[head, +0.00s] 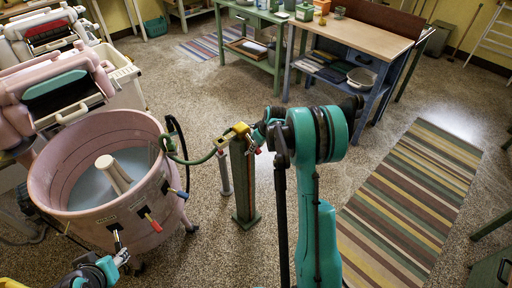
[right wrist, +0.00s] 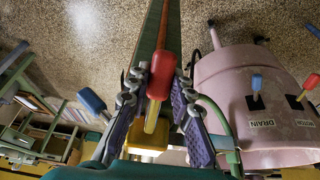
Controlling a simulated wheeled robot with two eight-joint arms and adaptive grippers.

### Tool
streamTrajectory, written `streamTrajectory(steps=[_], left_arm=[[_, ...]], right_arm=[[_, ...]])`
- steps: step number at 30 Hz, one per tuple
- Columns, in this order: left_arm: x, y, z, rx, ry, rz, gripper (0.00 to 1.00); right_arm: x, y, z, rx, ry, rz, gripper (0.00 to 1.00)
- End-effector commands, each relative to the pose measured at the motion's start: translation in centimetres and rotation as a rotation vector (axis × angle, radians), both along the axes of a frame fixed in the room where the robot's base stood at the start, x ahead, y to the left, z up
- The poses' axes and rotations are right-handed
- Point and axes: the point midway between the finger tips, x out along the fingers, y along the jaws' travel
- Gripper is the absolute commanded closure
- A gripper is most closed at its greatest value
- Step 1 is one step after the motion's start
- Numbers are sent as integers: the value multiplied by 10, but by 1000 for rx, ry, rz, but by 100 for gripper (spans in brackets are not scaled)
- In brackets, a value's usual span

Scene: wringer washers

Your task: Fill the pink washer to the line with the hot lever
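The pink washer (head: 82,222) stands at the left in the head view, with grey-blue water around its pale central post; I cannot make out a fill line. A yellow valve (head: 240,129) tops a green post, and a green hose arcs from it over the washer's rim. My right gripper (head: 260,138) is at this valve. In the right wrist view the red lever (right wrist: 161,74) lies between its two purple finger pads; whether they press on it is unclear. A blue lever (right wrist: 90,99) is beside it. My left gripper (head: 121,258) is low by the washer's front, its fingers hard to make out.
The washer's front has a red lever (head: 153,224) and a blue lever (head: 179,193), the blue one by a DRAIN label. A blue workbench (head: 360,38) is at the back. A striped rug (head: 410,205) lies on open floor right.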

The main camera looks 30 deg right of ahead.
Motion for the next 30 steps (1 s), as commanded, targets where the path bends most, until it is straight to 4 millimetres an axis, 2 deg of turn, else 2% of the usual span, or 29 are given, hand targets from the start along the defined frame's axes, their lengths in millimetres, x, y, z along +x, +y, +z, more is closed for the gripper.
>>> streamTrajectory(steps=[4, 10, 20, 21, 23, 30], left_arm=[[0, 0, 4, 0, 0, 0, 56], [0, 0, 21, 0, 0, 0, 56], [0, 0, 21, 0, 0, 0, 56], [0, 0, 21, 0, 0, 0, 56], [0, 0, 21, 0, 0, 0, 56], [0, 0, 21, 0, 0, 0, 56]], right_arm=[[0, 0, 3, -4, 24, 2, 100], [-3, 0, 17, -46, 198, 4, 100], [-5, -1, 16, -56, 238, 0, 100], [-5, -1, 16, -56, 238, 0, 73], [-5, -1, 16, -56, 238, 0, 58], [-5, -1, 16, -56, 238, 0, 57]])
